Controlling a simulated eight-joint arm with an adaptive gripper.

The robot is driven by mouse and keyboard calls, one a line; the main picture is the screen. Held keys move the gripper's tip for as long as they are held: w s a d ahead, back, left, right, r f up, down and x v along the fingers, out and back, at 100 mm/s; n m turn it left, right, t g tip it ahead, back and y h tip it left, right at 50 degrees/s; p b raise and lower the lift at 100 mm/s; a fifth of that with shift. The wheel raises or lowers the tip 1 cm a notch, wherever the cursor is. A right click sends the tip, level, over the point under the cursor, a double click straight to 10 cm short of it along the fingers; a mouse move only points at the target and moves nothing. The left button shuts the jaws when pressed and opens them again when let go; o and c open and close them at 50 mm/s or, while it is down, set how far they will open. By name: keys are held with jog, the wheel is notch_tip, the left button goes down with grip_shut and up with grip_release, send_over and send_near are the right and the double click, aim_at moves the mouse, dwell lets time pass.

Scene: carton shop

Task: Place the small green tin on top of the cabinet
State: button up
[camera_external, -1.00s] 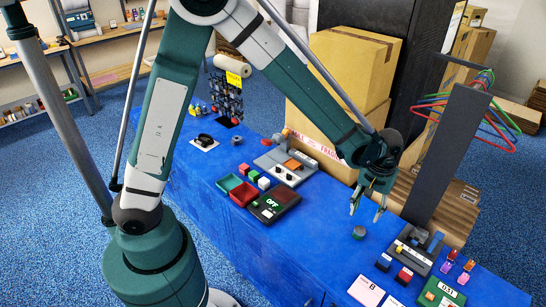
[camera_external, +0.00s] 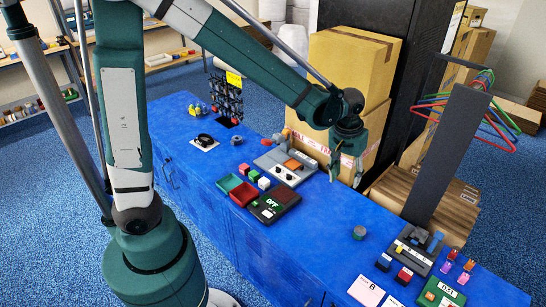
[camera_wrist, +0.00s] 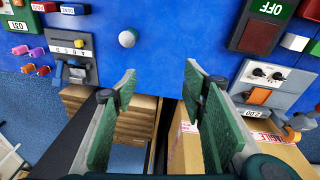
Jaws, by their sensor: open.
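The small green tin (camera_external: 359,232) stands on the blue top (camera_external: 325,235) of a long low cabinet, right of its middle. In the wrist view a small round object with a pale top, seemingly the tin (camera_wrist: 128,38), lies beyond my fingers and left of centre. My gripper (camera_external: 346,176) is open and empty, pointing down near the back edge of the blue top, behind and left of the tin and apart from it. Both fingers show in the wrist view (camera_wrist: 161,80) with clear space between them. A tall black cabinet (camera_external: 385,25) stands behind.
Stacked cartons (camera_external: 352,60) stand close behind my gripper. A dark upright post (camera_external: 447,150) with coloured wire loops rises at the right. The blue surface around the tin is clear.

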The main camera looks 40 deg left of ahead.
jog(key=s+a+r+t, duration=0.1)
jog(key=s+a+r, duration=0.35)
jog(key=a, duration=0.35)
jog(key=s+a+r+t, duration=0.25)
jog(key=a+r, duration=0.35)
jog(key=a, duration=0.3)
jog(key=s+a+r+m+t, duration=0.1)
jog(key=s+a+r+t, duration=0.1)
jog(key=s+a, duration=1)
jog(key=shift+s+y, duration=0.2)
jog(key=shift+y, duration=0.1)
jog(key=shift+c, duration=0.3)
dwell(0.7)
